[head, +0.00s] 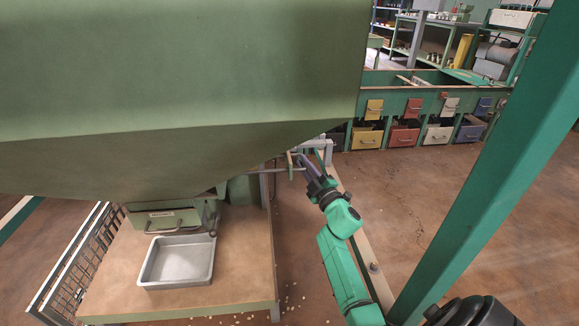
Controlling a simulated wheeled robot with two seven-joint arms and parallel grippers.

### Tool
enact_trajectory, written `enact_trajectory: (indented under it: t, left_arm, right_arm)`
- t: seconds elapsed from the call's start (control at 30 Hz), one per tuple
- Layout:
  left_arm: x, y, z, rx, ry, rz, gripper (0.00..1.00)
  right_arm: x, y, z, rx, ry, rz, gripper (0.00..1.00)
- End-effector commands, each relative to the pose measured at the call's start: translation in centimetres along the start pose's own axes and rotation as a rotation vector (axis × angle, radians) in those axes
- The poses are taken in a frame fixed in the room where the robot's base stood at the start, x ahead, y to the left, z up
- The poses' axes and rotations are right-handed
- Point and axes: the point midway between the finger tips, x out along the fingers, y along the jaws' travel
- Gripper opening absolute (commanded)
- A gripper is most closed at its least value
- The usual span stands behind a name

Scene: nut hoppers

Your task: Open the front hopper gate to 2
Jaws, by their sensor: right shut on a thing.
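The large green front hopper (190,90) fills the upper left of the head view. Below its outlet is a green gate box (165,219) with a pale label, too small to read. A thin grey rod (282,170) runs from under the hopper to the right. My right gripper (302,160) is at the rod's right end, beside a small upright bracket, and is shut on what looks like the rod's handle. The fingers hide most of the held part. No gate scale can be read. My left gripper is not in view.
A grey metal tray (150,283) stands on the wooden table (235,270) below the gate box. Small nuts lie scattered on the floor. A green post (480,170) slants along the right. Coloured bins (367,139) stand behind.

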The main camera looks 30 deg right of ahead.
Motion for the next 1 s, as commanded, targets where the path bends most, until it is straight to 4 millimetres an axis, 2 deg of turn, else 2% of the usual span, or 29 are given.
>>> enact_trajectory:
  t: [0.17,0.2,0.23,0.27,0.6,0.67,0.9,1.0]
  left_arm:
    - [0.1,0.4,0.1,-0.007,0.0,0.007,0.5]
    - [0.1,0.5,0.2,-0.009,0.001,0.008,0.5]
    - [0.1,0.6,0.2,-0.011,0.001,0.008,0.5]
    - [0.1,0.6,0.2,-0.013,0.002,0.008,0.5]
    - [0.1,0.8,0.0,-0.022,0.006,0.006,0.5]
    - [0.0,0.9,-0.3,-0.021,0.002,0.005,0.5]
    - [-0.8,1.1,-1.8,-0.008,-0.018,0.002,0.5]
    - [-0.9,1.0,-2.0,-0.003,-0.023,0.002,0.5]
  right_arm:
    - [0.0,-0.1,-0.1,0.002,0.002,-0.001,0.0]
    - [0.0,-0.1,-0.1,0.002,0.002,-0.001,0.29]
    - [0.0,-0.1,-0.1,0.001,0.003,-0.001,0.41]
    - [0.0,-0.1,-0.1,0.001,0.003,-0.001,0.42]
    - [-0.4,-0.1,-0.2,0.001,0.002,-0.001,0.42]
    - [-1.3,0.0,-0.2,0.001,0.002,-0.002,0.42]
    - [-6.3,0.0,-0.2,0.002,0.001,-0.002,0.42]
    - [-7.3,-0.1,-0.1,0.001,0.001,-0.002,0.42]
